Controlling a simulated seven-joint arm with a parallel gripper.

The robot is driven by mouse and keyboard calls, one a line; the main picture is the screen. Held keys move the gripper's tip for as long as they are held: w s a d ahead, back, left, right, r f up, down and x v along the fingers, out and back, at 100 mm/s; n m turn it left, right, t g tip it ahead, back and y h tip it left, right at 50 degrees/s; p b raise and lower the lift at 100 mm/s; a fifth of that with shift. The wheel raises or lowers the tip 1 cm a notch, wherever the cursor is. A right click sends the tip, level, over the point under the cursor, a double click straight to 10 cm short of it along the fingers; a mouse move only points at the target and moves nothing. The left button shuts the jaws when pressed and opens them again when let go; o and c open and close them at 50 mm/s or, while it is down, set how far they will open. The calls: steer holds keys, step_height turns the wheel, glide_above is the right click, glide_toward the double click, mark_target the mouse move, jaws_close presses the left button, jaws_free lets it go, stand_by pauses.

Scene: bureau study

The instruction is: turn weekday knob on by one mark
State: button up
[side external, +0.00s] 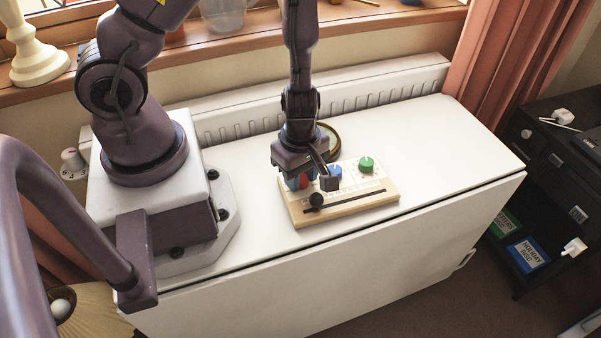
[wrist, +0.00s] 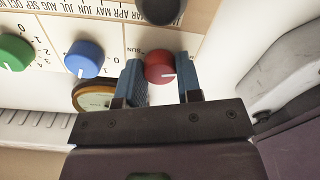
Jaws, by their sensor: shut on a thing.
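The red knob (wrist: 159,68) sits on a pale wooden board (wrist: 40,30), with a white pointer line on its cap and a "SUN" label beside it. My gripper (wrist: 160,78) has its blue-padded fingers on either side of this knob and is shut on it. In the side external view my gripper (side external: 311,182) is low over the left part of the board (side external: 358,201), and the red knob (side external: 304,182) is mostly hidden. A blue knob (side external: 335,171) and a green knob (side external: 366,164) stand to its right. Most weekday marks are hidden.
A black slider knob (side external: 316,200) sits in a slot along the board's front. A round brass-rimmed object (side external: 331,138) lies just behind the board. The white tabletop (side external: 430,140) is clear to the right; a radiator (side external: 380,88) runs along the back.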

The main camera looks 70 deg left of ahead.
steer(key=shift+m, duration=3.2)
steer(key=o, duration=0.9)
steer(key=shift+o, duration=0.2)
steer(key=shift+r, duration=0.1)
step_height(320, 180, up, 13)
